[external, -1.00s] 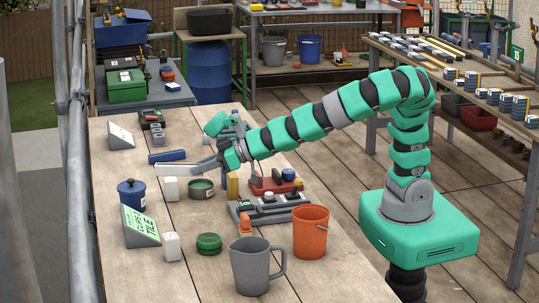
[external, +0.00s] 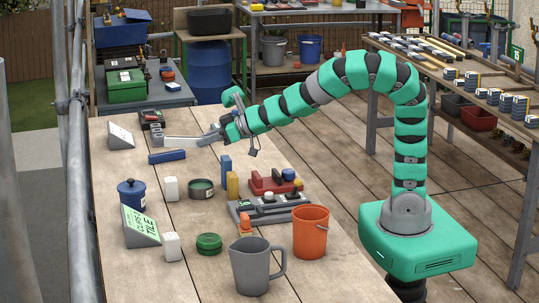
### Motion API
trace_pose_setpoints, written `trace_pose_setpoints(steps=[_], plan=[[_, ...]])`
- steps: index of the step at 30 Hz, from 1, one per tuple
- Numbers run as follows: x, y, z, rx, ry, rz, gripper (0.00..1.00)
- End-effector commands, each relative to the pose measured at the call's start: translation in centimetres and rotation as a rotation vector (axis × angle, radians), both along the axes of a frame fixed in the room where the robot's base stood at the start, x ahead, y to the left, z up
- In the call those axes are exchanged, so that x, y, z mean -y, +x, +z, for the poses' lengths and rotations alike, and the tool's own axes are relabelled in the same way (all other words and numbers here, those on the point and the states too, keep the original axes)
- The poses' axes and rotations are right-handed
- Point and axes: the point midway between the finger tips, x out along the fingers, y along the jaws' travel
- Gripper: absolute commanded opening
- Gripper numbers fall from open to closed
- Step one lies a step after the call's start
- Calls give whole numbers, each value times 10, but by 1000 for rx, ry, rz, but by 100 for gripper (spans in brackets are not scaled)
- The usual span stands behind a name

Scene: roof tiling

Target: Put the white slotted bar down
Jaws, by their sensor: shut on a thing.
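The white slotted bar (external: 182,141) is in my gripper, sticking out to the left over the far part of the wooden table (external: 130,273). My gripper (external: 214,135) is shut on its right end. The bar's slots are too small to make out, and I cannot tell whether it touches the table or hovers above it. A dark blue bar (external: 167,156) lies on the table just in front of it in the picture.
A grey wedge-shaped stand (external: 121,136) and a dark device (external: 151,118) are near the bar's left end. Nearer stand white blocks (external: 170,188), a blue jar (external: 131,194), a green tin (external: 201,189), a grey mug (external: 252,267) and an orange bucket (external: 311,231).

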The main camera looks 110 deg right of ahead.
Motion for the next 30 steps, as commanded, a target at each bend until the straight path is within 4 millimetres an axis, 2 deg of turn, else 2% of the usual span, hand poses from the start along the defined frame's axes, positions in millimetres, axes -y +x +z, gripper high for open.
trace_pose_setpoints(steps=[1,6,15,24,30], plan=[[16,-9,-4,1,1,-10,0],[52,-38,-12,1,0,-7,0],[100,-94,-30,-1,1,9,0],[127,-156,-47,1,-1,39,0],[131,-198,-62,-1,1,69,0]])
